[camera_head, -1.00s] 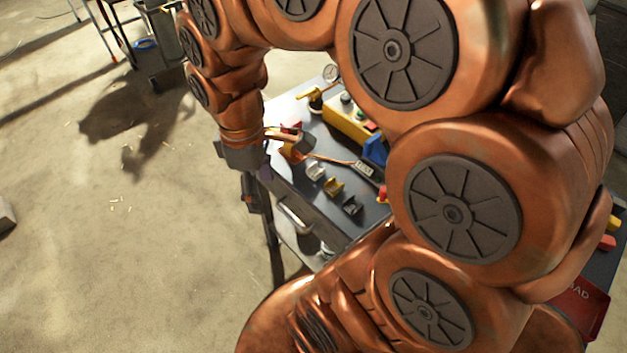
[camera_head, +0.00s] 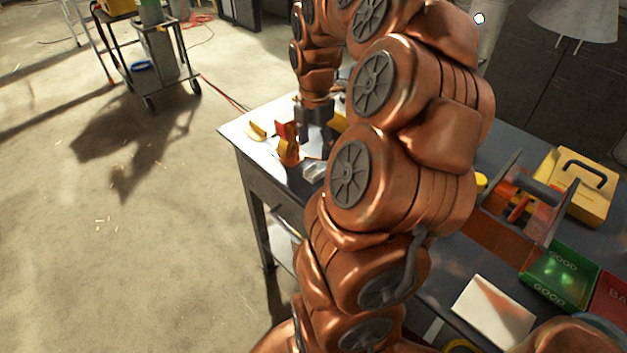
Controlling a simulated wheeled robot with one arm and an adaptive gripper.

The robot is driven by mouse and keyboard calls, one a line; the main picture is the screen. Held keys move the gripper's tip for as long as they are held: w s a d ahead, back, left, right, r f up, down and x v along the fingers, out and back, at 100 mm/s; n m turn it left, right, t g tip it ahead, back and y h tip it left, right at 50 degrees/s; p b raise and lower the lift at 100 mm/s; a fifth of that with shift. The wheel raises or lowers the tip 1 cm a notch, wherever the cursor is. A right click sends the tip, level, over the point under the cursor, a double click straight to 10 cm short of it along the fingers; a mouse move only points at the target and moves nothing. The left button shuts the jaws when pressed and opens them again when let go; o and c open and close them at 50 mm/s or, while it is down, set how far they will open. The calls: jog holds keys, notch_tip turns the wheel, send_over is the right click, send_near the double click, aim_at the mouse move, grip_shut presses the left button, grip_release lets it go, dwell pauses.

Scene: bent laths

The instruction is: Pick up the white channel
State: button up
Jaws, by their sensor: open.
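The white channel (camera_head: 313,170) is a small pale piece on the grey table, beside my upper arm in the picture; part of it may be hidden by my arm. My gripper (camera_head: 318,143) points down over the table just above and behind it in the picture. It is open, and its dark fingers are small and partly covered, so I cannot tell exactly how far above the table they are. Nothing shows between them.
A red and orange object (camera_head: 289,150) stands close left of my gripper, and a yellow piece (camera_head: 257,130) lies near the table corner. On the right are an orange toolbox (camera_head: 497,230), a yellow case (camera_head: 578,185), a green GOOD bin (camera_head: 545,290) and a red bin (camera_head: 610,300).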

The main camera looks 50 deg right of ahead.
aim_at(314, 167)
jog(key=shift+f+p, duration=0.9)
jog(key=shift+f, duration=3.05)
jog(key=shift+w, duration=0.1)
jog(key=c, duration=1.2)
jog(key=shift+r, duration=0.1)
jog(key=shift+c, duration=0.2)
